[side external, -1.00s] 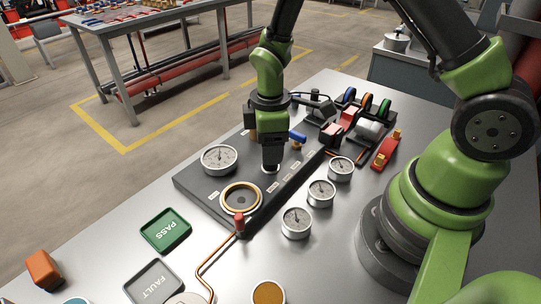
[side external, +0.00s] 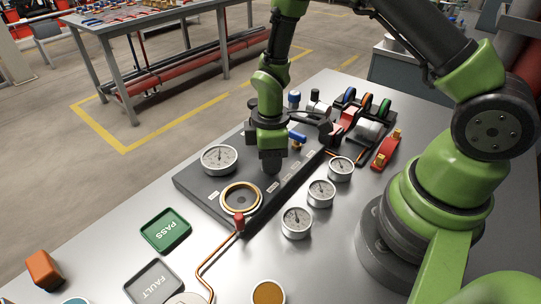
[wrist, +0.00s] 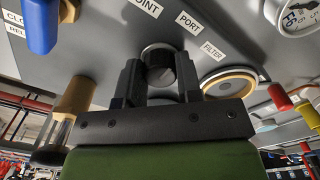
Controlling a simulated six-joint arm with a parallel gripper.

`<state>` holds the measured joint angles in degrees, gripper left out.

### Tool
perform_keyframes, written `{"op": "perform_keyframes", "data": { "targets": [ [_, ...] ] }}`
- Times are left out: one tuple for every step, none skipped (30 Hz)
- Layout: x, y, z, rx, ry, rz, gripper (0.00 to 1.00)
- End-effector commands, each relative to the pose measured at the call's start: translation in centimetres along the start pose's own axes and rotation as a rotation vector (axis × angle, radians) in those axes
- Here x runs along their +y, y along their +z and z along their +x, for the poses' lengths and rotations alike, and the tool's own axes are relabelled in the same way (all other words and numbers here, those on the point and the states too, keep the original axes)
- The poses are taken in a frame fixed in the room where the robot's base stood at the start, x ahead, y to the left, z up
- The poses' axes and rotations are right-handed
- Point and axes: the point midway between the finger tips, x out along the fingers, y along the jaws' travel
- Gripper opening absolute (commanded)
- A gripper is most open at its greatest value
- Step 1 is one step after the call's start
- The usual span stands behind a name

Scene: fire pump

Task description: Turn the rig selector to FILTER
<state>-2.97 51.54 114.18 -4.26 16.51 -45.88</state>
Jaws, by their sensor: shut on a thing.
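The rig selector is a dark round knob (wrist: 160,68) on a pale round base, set in the grey panel. Labels ending in POINT (wrist: 148,6), PORT (wrist: 187,22) and FILTER (wrist: 212,50) lie in an arc above and right of it in the wrist view. My gripper (wrist: 160,78) is shut on the knob, one finger on each side. In the side external view my gripper (side external: 271,166) reaches down to the panel (side external: 205,195) and hides the knob. I cannot tell which label the knob points to.
A brass-rimmed round port (side external: 240,198) and a gauge (side external: 219,159) sit on the panel near my gripper. A blue-handled valve (side external: 297,137) is close behind it. Loose gauges (side external: 321,193) stand in front.

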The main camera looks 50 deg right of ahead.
Motion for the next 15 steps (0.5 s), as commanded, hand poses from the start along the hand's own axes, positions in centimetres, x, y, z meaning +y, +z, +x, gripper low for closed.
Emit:
{"op": "perform_keyframes", "data": {
  "targets": [
    [0.02,0.0,-0.03,0.0,0.0,0.005,0.09],
    [0.02,0.0,-0.03,0.0,0.0,0.01,0.09],
    [0.02,0.0,-0.03,0.0,0.0,0.02,0.09],
    [0.02,0.0,-0.03,0.0,0.0,0.029,0.09],
    [0.02,0.0,-0.03,0.0,0.0,0.038,0.09],
    [0.02,0.0,-0.02,0.0,0.0,0.055,0.09],
    [0.02,0.0,-0.02,0.0,0.0,0.069,0.09],
    [0.02,0.0,-0.02,0.001,0.0,0.085,0.09],
    [0.02,0.0,-0.02,0.001,0.0,0.108,0.09],
    [0.02,0.0,-0.01,0.001,0.0,0.129,0.09],
    [0.02,0.0,-0.01,0.001,0.0,0.149,0.09],
    [0.02,-0.01,-0.01,0.001,0.0,0.179,0.09],
    [0.02,-0.01,-0.01,0.001,0.0,0.204,0.09],
    [0.02,-0.01,-0.01,0.001,0.0,0.229,0.09],
    [0.02,-0.01,-0.01,0.001,0.0,0.263,0.09]
  ]
}}
